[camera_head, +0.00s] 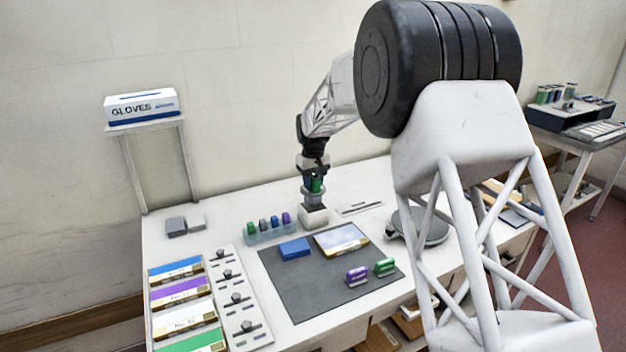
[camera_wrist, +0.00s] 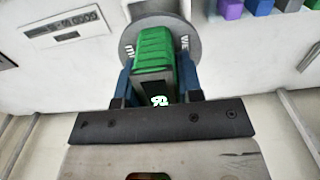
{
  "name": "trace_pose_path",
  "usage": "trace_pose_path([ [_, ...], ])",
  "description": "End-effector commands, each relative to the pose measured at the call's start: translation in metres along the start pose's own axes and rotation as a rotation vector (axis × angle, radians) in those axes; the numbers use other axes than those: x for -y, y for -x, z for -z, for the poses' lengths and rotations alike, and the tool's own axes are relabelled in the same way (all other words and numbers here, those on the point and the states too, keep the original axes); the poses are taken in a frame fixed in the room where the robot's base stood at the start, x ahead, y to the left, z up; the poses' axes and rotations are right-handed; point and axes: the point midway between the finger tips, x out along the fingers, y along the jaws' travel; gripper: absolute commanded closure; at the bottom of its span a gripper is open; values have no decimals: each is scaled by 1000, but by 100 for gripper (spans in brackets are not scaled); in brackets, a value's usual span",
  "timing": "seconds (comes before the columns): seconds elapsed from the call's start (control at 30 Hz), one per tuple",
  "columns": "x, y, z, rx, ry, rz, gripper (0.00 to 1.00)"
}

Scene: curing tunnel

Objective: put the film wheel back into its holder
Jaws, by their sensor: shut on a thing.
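My gripper (camera_head: 314,184) is shut on a green ribbed block (camera_wrist: 155,52), with a blue finger on each side. A pale mark shows on the block's near end. Beyond it in the wrist view is a grey disc (camera_wrist: 128,42) with lettering on its rim. In the head view the block is above a grey ring-topped stand on a white base (camera_head: 313,216). I cannot tell whether the block touches the disc. No piece is clearly marked as the film wheel, and I cannot tell which piece is its holder.
A rack (camera_head: 270,237) of several coloured pieces stands left of the white base. The dark mat (camera_head: 300,285) bears a blue block (camera_head: 294,248), a picture card (camera_head: 341,239), a purple piece (camera_head: 357,276) and a green piece (camera_head: 385,267). A round grey device (camera_head: 425,228) is right.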

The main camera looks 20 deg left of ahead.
Motion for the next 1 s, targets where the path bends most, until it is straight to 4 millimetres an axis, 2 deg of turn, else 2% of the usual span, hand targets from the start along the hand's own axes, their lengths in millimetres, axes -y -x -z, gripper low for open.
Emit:
trace_pose_path([
  [1.0,0,-22,0,0,0,0,95],
])
